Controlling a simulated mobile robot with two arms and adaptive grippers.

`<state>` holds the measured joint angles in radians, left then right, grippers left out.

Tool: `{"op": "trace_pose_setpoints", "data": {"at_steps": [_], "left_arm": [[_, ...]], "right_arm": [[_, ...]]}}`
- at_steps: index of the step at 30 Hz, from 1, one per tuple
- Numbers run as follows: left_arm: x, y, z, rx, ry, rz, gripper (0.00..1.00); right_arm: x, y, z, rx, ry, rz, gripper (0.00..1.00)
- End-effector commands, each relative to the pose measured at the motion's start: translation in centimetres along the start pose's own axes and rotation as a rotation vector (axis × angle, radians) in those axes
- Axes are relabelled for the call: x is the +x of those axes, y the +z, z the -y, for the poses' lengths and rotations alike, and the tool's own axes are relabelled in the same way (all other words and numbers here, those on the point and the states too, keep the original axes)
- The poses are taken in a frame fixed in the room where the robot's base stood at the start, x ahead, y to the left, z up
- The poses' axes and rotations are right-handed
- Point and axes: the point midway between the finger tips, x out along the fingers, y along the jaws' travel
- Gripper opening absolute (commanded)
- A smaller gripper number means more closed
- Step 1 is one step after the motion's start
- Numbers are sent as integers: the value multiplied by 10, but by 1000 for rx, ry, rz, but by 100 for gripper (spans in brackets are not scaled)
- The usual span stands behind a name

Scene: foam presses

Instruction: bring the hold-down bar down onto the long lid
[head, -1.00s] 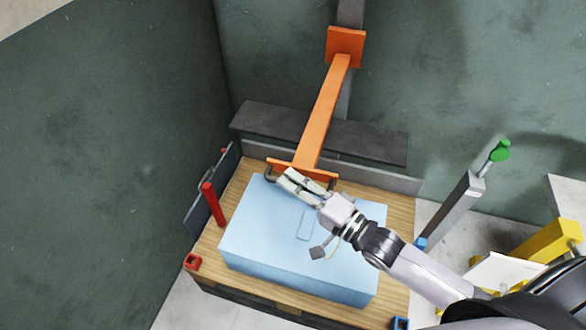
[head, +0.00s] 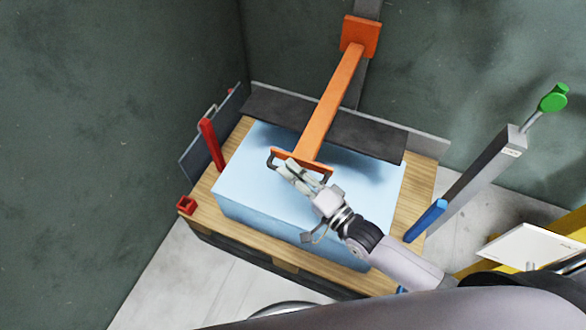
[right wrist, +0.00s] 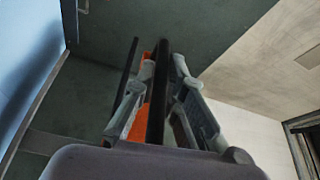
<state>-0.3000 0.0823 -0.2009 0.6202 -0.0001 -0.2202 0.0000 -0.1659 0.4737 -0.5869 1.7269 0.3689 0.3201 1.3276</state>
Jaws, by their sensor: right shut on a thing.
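The orange hold-down bar (head: 330,105) slopes down toward me from an orange block on a grey post. A long dark plank (head: 270,108) lies across under the bar, over the back of a light blue block (head: 250,185). A shadow on the block suggests a gap below the plank. I cannot tell whether the plank or the block is the long lid. My right gripper (head: 287,172) is shut on the dark handle (head: 327,173) at the bar's front end, above the block. The right wrist view shows the dark handle (right wrist: 157,95) between the fingers. My left gripper is out of view.
The block rests on a wooden pallet (head: 415,215). A red post (head: 212,145) stands at its left, a blue post (head: 426,220) at its right. A grey column with a green knob (head: 553,98) leans at right. Green walls close in behind and left.

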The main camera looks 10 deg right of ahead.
Motion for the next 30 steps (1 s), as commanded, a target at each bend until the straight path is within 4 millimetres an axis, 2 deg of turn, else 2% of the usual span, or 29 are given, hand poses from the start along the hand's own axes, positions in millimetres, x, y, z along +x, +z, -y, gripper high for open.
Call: {"op": "trace_pose_setpoints", "data": {"at_steps": [10,11,19,30], "left_arm": [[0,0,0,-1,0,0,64],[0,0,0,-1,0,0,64],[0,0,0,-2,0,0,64],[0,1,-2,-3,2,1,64]], "right_arm": [[0,0,-1,1,2,0,0],[0,0,-1,1,1,0,13],[0,0,0,0,0,0,31],[-4,0,0,0,0,0,31]]}}
